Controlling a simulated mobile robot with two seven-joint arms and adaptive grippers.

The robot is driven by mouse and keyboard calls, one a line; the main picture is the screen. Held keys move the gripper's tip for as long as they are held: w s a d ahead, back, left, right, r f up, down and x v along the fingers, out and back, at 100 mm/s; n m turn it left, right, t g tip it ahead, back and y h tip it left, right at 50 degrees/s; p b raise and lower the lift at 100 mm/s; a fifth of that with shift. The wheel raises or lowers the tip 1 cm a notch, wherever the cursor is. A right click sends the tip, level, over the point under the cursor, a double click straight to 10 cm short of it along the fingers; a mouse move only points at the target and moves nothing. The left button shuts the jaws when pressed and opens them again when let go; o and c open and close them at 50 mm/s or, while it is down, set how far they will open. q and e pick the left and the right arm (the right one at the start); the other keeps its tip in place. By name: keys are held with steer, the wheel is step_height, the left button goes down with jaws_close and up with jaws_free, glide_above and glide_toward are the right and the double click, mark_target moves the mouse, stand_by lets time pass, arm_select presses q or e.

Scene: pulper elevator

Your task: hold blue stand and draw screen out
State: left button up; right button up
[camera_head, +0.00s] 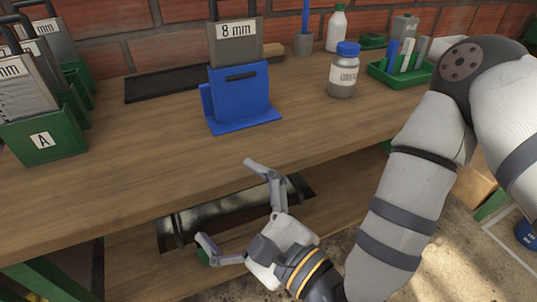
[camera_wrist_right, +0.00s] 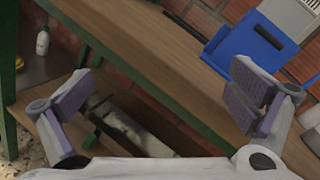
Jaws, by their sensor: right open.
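The blue stand (camera_head: 240,105) stands upright on the wooden workbench, with a slot in its front face. A grey screen labelled "8 mm" (camera_head: 236,52) sits upright in it, its lower part hidden by the stand. A dark handle rises from the screen's top. My right gripper (camera_head: 232,205) is open and empty in front of the bench edge, below and apart from the stand. In the right wrist view the open fingers (camera_wrist_right: 160,95) have nothing between them. The blue stand (camera_wrist_right: 250,42) and part of the screen (camera_wrist_right: 294,14) show at the upper right. My left gripper is not in view.
Green stands with screens, one marked "A" (camera_head: 42,140), fill the bench's left end. A blue-capped bottle (camera_head: 343,72) and a green tray (camera_head: 400,76) stand to the right. A dark tray (camera_head: 165,84) lies behind. A lower shelf (camera_head: 135,250) is under the bench.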

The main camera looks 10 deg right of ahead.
steer(key=w+r+m+t, duration=0.3)
steer(key=r+m+t, duration=0.2)
steer(key=r+m, duration=0.5)
steer(key=g+h, duration=0.2)
steer(key=h, duration=0.3)
glide_toward(243, 98)
steer(key=shift+m, duration=0.3)
steer(key=x, duration=0.8)
steer(key=shift+w+a, duration=0.2)
steer(key=shift+w, duration=0.1)
steer(key=shift+w+a, duration=0.2)
steer(key=shift+w, duration=0.4)
steer(key=shift+c, duration=0.2)
